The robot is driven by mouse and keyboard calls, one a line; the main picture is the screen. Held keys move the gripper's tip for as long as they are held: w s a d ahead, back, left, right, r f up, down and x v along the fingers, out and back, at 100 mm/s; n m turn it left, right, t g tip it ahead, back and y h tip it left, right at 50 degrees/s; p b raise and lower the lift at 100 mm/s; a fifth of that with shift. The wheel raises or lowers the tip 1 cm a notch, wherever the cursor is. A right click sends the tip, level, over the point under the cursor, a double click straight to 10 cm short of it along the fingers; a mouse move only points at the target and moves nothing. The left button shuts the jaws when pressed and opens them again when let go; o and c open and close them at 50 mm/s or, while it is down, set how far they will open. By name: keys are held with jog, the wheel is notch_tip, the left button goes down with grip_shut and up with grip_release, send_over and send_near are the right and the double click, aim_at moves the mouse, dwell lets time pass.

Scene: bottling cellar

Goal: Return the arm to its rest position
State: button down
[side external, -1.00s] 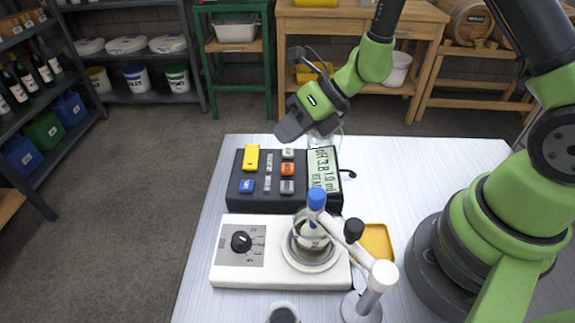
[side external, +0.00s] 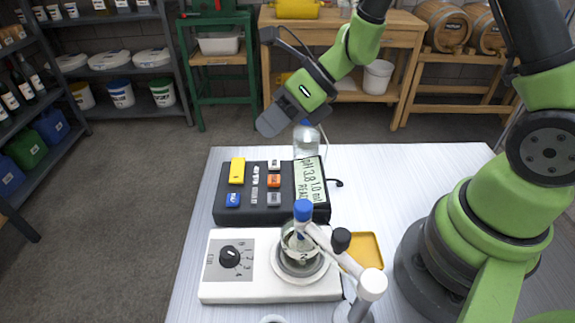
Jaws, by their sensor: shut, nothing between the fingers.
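My green and black arm reaches in from the right over the white table (side external: 445,165). My gripper (side external: 268,124) is shut and empty, held in the air above the back left part of the table. It is above and behind the dark pH meter (side external: 235,212), whose display reads pH 3.8, and is apart from it. A clear bottle with a blue cap (side external: 306,142) stands on the table behind the meter, just right of my gripper in the picture.
A white stirrer (side external: 215,285) carries a flask (side external: 300,262) with a blue-capped probe (side external: 303,210) on a stand (side external: 372,285). A yellow tray (side external: 368,248) lies beside it. The table's back right is clear. Shelves and barrels stand behind.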

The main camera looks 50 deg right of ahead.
jog(key=s+d+r+n+h, duration=0.2)
jog(key=s+r+n, duration=0.5)
jog(key=n, duration=0.6)
jog(key=s+d+r+n+t+h, duration=0.1)
jog(key=s+d+r+n+h, duration=0.1)
jog(key=s+r+n, duration=0.6)
jog(key=s+n+h, duration=0.1)
jog(key=s+n, duration=0.1)
jog(key=n, duration=0.4)
jog(key=shift+s+d+r+t+h, duration=0.25)
jog(key=shift+s+d+t+h, duration=0.05)
jog(key=shift+s+d+h, duration=0.1)
jog(key=shift+w, duration=0.1)
dwell(2.9)
jog(key=w+a+f+m+g+y, duration=0.1)
jog(key=w+a+f+m+y, duration=0.15)
jog(key=w+m, duration=0.35)
jog(key=w+a+f+m+g+y, duration=0.2)
jog(key=w+a+m, duration=0.15)
jog(key=m, duration=0.55)
jog(key=w+d+f+m+t, duration=0.1)
jog(key=w+d+f+m, duration=0.1)
jog(key=w+f+m, duration=0.7)
notch_tip(320, 180, down, 2)
jog(key=m, duration=0.6)
jog(key=shift+d+m+t+y, duration=0.15)
jog(key=shift+m+t+y, duration=0.15)
jog(key=shift+m+y, duration=0.1)
